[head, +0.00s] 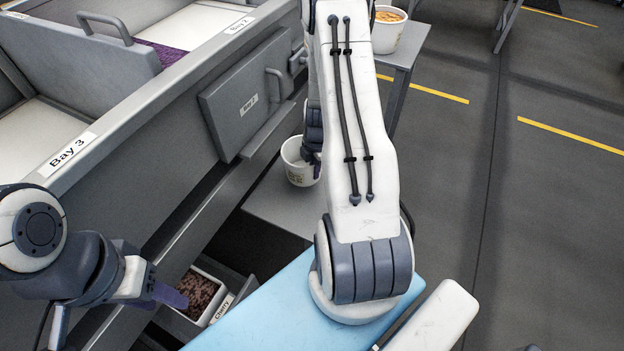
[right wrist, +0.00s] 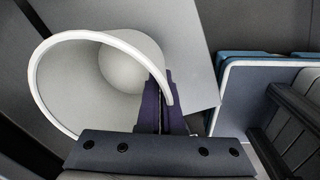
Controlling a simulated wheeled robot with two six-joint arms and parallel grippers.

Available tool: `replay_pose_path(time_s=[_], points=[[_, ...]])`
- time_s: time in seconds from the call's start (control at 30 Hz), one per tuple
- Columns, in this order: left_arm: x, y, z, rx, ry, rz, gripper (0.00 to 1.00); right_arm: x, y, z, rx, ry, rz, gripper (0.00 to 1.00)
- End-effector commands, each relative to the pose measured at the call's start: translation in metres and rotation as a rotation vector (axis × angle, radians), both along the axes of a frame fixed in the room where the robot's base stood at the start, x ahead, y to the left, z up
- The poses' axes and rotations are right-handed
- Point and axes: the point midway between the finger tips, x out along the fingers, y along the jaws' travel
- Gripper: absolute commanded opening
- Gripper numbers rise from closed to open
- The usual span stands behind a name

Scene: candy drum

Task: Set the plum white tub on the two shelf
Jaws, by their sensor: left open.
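A white tub (head: 298,165) is low beside the grey bay wall, over a grey shelf-like surface (head: 285,208). It is upright or nearly so; I cannot tell whether it touches that surface. In the right wrist view the tub (right wrist: 85,85) looks empty. My right gripper (right wrist: 162,108) is shut on its rim, with the purple fingers close together at the wall. In the head view my right arm partly hides the tub and this gripper (head: 314,150). My left gripper (head: 168,293) is open and empty, above a bin labelled Cherry (head: 222,309).
A hatch (head: 235,85) labelled Bay 2 is on the bay wall above the tub. A Bay 3 label (head: 68,150) is on the left ledge. Another white tub (head: 388,36) with orange contents stands on a grey stand (head: 407,45). Open floor lies right.

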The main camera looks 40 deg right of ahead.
Motion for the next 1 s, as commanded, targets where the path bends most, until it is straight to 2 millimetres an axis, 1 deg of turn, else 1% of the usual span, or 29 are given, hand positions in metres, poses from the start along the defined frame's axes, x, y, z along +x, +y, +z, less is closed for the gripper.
replay_pose_path(time_s=[0.03,0.13,0.3,0.4,0.67,0.87,0.9,0.93,0.97,1.0], points=[[0.000,0.000,0.001,0.000,0.000,0.000,0.47,0.003,0.003,-0.002,0.000,-0.001,0.002,0.00],[0.000,0.000,-0.001,0.000,0.000,0.000,0.47,0.004,0.006,-0.009,0.000,0.000,-0.001,0.00],[0.000,0.000,-0.009,0.000,0.000,0.000,0.47,0.004,0.006,-0.036,0.001,0.001,-0.002,0.00],[0.000,0.000,-0.011,0.000,0.000,0.000,0.47,0.004,0.005,-0.044,0.000,-0.001,-0.002,0.00],[0.000,0.000,-0.010,0.000,0.000,0.000,0.47,0.004,0.005,-0.044,-0.001,-0.002,-0.001,0.00],[0.000,0.000,-0.017,0.000,0.000,0.000,0.47,0.004,0.005,-0.049,-0.001,-0.002,-0.001,0.00],[0.000,0.000,-0.015,0.000,0.000,0.000,0.47,0.004,0.005,-0.047,-0.001,-0.001,-0.001,0.18],[0.000,0.000,-0.015,0.000,0.000,0.000,0.47,0.004,0.005,-0.047,-0.001,-0.001,-0.001,0.30],[0.000,0.000,-0.015,0.000,0.000,0.000,0.47,0.004,0.005,-0.047,-0.001,-0.001,-0.001,0.33],[0.000,0.000,-0.015,0.000,0.000,0.000,0.47,0.004,0.005,-0.047,-0.001,-0.001,-0.001,0.33]])
